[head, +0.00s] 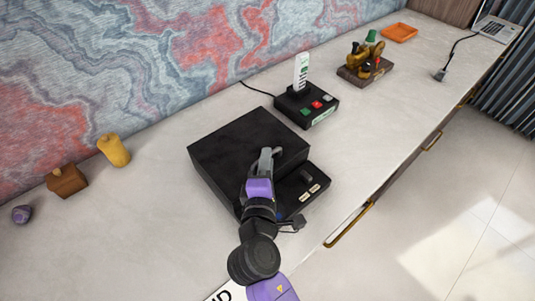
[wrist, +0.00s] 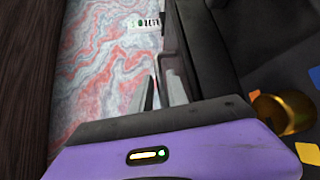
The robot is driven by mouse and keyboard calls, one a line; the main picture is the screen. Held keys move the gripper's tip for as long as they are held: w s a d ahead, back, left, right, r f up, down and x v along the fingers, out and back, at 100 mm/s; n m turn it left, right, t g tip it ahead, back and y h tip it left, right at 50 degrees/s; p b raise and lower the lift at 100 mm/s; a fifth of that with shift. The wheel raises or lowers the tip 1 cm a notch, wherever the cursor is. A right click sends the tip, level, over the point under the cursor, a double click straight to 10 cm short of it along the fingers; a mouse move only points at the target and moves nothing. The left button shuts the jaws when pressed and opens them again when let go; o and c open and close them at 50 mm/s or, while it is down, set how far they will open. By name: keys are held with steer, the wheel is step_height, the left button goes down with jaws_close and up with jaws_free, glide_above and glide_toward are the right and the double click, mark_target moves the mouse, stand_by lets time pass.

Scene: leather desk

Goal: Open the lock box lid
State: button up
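The lock box (head: 232,147) is a black, square box on the desk, with a lower front ledge (head: 291,201) carrying a dark control and small pale labels. Its broad top looks flat and down in the head view. My gripper (head: 271,154) is over the front part of the box, close to the lid's front edge. The arm hides part of the box's near side. In the wrist view, the grey fingers (wrist: 158,92) show close together beside a dark edge. I cannot tell whether they touch the lid or how far apart they are.
A black button unit (head: 305,105) with an upright white device stands behind the box. A brown stand (head: 366,71), orange tray (head: 399,33) and laptop (head: 497,29) are farther back. A yellow bottle-like object (head: 114,151) and brown block (head: 66,182) are left.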

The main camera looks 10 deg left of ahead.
steer(key=shift+w+a+f, duration=0.1)
steer(key=shift+w+f, duration=0.05)
steer(key=shift+w, duration=0.85)
steer(key=shift+c, duration=0.2)
jaws_close()
stand_by(0.6)
